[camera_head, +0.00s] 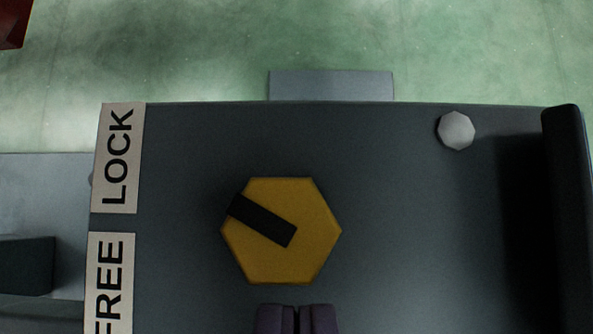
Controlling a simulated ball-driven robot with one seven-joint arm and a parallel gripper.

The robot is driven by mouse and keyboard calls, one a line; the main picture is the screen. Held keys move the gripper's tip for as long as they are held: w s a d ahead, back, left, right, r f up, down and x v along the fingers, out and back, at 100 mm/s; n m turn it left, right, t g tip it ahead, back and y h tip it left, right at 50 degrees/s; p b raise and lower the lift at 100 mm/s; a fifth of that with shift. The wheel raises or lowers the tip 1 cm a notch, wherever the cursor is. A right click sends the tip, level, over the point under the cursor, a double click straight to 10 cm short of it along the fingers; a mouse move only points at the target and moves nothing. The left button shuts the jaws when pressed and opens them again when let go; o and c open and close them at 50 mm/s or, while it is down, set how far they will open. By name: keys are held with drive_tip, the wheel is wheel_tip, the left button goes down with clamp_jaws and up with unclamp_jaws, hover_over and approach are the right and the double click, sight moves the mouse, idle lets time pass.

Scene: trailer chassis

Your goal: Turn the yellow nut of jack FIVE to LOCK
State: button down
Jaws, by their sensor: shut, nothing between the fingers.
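The yellow nut (305,245) is a hexagon on a dark grey plate (400,220). A black bar mark (262,220) on it runs from near its centre to its upper-left edge, pointing up and left. The LOCK label (119,158) is at the plate's upper left, and the FREE label (110,285) is below it, cut by the bottom edge. The mark's outer end lies between the heights of the two labels. My gripper (297,310) is shut and empty at the bottom edge, just below the nut in the picture. No jack number shows.
A pale grey bolt head (456,130) stands at the plate's upper right. A raised dark rail (570,200) borders the right side. A grey tab (330,86) sticks out beyond the far edge. Green floor (200,50) lies beyond. A red thing (14,22) shows at upper left.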

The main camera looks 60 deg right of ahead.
drive_tip(key=shift+w+a, duration=0.15)
drive_tip(key=shift+w, duration=0.2)
idle(0.3)
drive_tip(key=shift+s+a, duration=0.1)
drive_tip(key=shift+a, duration=0.05)
drive_tip(key=shift+s+a+r, duration=0.1)
drive_tip(key=shift+a+r, duration=0.05)
wheel_tip(320, 180, up, 6)
drive_tip(key=p, duration=0.4)
